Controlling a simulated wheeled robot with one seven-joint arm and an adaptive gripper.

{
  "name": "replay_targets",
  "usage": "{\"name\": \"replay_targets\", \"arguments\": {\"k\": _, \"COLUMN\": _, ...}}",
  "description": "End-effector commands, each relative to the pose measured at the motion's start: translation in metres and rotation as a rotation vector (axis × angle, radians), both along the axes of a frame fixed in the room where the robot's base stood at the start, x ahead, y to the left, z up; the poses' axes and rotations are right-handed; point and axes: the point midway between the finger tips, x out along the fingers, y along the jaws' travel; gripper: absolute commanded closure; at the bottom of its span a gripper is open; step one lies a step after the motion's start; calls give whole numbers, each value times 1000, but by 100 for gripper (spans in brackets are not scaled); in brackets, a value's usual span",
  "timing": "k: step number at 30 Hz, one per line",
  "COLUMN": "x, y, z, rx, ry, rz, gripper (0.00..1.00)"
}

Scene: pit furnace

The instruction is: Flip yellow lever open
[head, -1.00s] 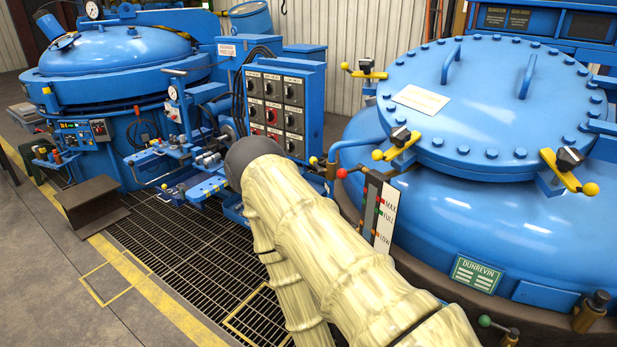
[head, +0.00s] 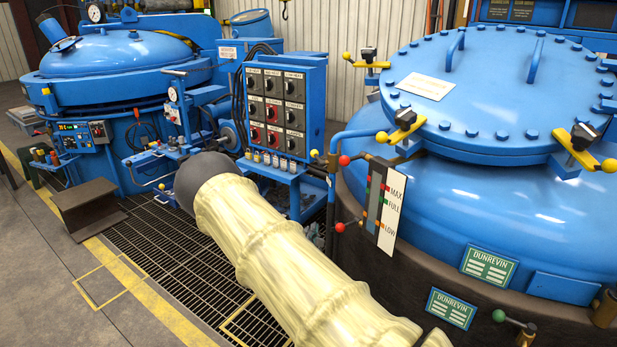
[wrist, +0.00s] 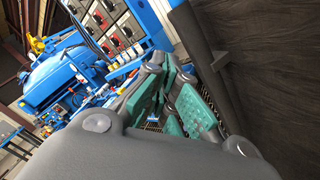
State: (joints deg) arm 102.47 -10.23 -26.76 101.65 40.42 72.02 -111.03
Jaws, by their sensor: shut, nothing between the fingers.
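Yellow levers with black clamp blocks and yellow ball ends sit around the lid of the right blue vessel in the head view: a front-left one (head: 402,130), a front-right one (head: 588,155) and a back-left one (head: 366,64). I cannot tell which one the task means. My gripper (wrist: 172,88) shows in the wrist view with green pads; its fingers are shut and empty. It is hidden behind my arm in the head view. No lever is seen between or touching the fingers.
A switch panel (head: 283,105) stands between the two vessels. A level gauge (head: 390,210) with red knobs is beside the right vessel (head: 500,215). In the wrist view, a dark wall (wrist: 270,60) is close on the right. Floor grating (head: 165,235) lies left of my arm.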

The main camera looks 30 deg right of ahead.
Motion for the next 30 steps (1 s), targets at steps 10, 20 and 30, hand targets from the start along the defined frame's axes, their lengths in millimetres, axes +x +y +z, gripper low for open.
{"name": "replay_targets", "arguments": {"k": 10, "x": 61, "y": 0, "z": 87, "rx": -424, "ry": -46, "rz": -69, "gripper": 100}}
{"name": "replay_targets", "arguments": {"k": 20, "x": 65, "y": 1, "z": 96, "rx": -460, "ry": -47, "rz": -82, "gripper": 100}}
{"name": "replay_targets", "arguments": {"k": 30, "x": 77, "y": -9, "z": 103, "rx": -459, "ry": -48, "rz": -82, "gripper": 100}}
